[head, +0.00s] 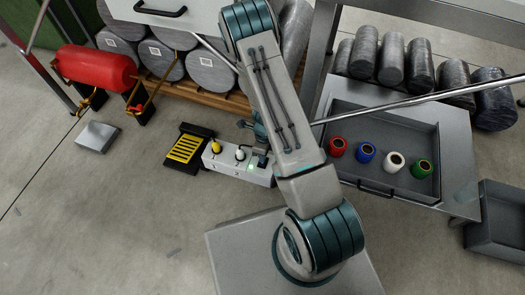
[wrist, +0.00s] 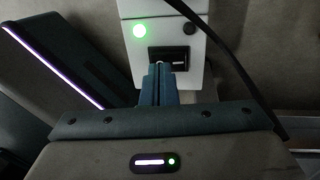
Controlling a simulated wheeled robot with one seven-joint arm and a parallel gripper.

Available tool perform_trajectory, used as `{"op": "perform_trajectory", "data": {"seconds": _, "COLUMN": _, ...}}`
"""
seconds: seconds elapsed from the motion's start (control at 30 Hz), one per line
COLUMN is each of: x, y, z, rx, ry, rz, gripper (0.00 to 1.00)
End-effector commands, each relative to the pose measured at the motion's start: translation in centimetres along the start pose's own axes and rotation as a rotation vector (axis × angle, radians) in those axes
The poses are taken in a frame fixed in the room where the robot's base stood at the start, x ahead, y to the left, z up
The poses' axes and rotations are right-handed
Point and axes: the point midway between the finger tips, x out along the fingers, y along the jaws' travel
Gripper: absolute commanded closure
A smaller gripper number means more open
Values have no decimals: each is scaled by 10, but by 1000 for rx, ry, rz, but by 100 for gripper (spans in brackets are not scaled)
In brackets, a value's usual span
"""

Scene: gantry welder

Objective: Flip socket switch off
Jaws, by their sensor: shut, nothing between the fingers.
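The white socket strip (head: 236,166) lies on the floor left of my arm, with a yellow plug and a white-and-black plug in it. A green light (wrist: 139,31) glows at its end. The dark socket switch (wrist: 182,58) sits beside the light in the wrist view. My gripper (wrist: 161,70) is shut and empty, with its fingertips at the near edge of the switch. I cannot tell whether they touch it. In the head view my gripper (head: 258,138) is at the strip's right end, partly hidden by my arm.
A black-and-yellow striped pedal (head: 186,149) lies left of the strip. A red tank (head: 95,68) and wrapped rolls (head: 170,62) stand behind. An open grey drawer (head: 408,150) with coloured rings is at the right. A black cable (wrist: 215,45) crosses the wrist view. Front-left floor is clear.

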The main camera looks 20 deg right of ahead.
Motion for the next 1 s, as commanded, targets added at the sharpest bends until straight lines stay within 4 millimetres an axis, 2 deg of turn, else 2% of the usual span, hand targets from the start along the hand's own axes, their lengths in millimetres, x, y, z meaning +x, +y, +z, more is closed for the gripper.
{"op": "perform_trajectory", "data": {"seconds": 0.1, "x": 9, "y": 0, "z": 0, "rx": 1, "ry": 0, "rz": 0, "gripper": 100}}
{"op": "perform_trajectory", "data": {"seconds": 0.57, "x": 13, "y": 0, "z": 0, "rx": 2, "ry": 1, "rz": 0, "gripper": 100}}
{"op": "perform_trajectory", "data": {"seconds": 1.0, "x": 29, "y": 14, "z": 2, "rx": -6, "ry": 2, "rz": 11, "gripper": 100}}
